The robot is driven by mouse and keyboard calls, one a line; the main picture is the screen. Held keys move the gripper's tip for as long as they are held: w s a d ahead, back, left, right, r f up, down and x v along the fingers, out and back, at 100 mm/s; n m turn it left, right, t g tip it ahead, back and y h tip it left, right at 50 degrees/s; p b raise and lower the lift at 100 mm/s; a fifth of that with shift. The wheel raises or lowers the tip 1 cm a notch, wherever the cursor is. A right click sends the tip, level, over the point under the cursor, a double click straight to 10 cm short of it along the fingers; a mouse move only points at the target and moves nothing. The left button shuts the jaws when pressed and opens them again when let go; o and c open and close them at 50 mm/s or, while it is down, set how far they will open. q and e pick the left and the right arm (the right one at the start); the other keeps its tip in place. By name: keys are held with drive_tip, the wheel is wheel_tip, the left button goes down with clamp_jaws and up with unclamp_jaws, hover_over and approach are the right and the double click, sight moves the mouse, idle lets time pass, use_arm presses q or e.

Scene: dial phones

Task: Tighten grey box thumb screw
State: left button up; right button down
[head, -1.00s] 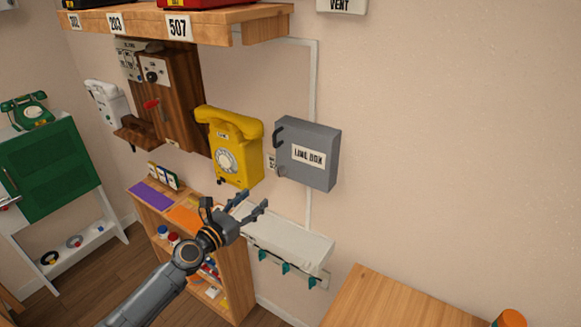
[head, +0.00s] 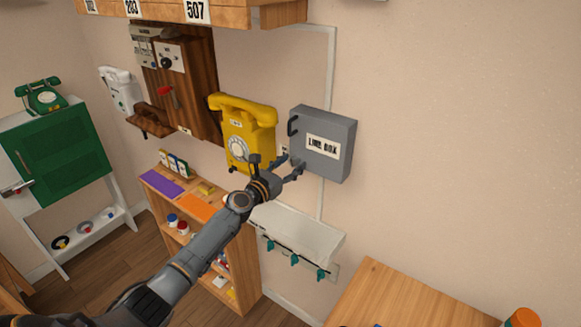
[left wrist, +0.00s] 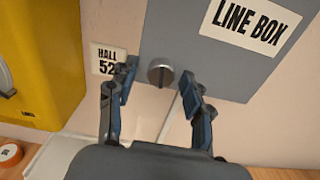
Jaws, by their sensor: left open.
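The grey box (head: 322,150), labelled "LINE BOX", is fixed to the wall right of the yellow phone. In the left wrist view the grey box (left wrist: 180,50) fills the top right. Its round metal thumb screw (left wrist: 160,72) with a dark slot sits near the box's lower left corner. My left gripper (head: 291,163) is at that corner. In the left wrist view my left gripper (left wrist: 160,88) is open, with one finger on each side of the screw and a gap to each. Contact with the box cannot be told. My right gripper is not in view.
The yellow phone (head: 246,130) hangs just left of the box. A small "HALL 52" label (left wrist: 106,60) is on the wall between them. A white shelf (head: 300,230) with teal hooks is below. The wall to the right is bare.

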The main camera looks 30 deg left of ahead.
use_arm(q)
drive_tip(key=shift+w, duration=0.15)
drive_tip(key=c, duration=0.9)
clamp_jaws()
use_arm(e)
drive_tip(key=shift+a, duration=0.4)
